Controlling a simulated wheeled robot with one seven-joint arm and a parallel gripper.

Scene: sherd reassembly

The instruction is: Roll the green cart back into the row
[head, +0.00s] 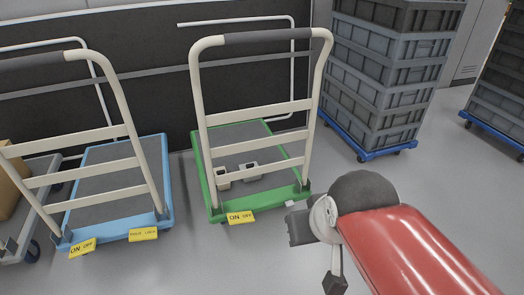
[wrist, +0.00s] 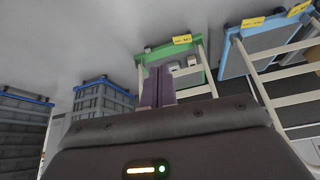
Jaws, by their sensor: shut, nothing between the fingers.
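The green cart (head: 203,170) stands in the middle of the head view, with a grey deck mat, a cream upright handle with a dark grip, and a yellow ON/OFF tag on its near edge. It stands next to the blue cart, with a floor gap between them. Two small pale blocks or cups (head: 250,169) show on its deck. In the wrist view the green cart (wrist: 209,72) appears upside down, beyond my fingers. My gripper (wrist: 158,72) is shut and empty. In the head view my gripper (head: 300,228) is near the cart's near right corner; contact cannot be told.
A blue cart (head: 166,180) with yellow tags stands left, and a grey cart with a box (head: 8,192) is at the far left edge. Stacked grey crates on a blue dolly (head: 362,153) stand right. A dark panel is behind. The floor in front is clear.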

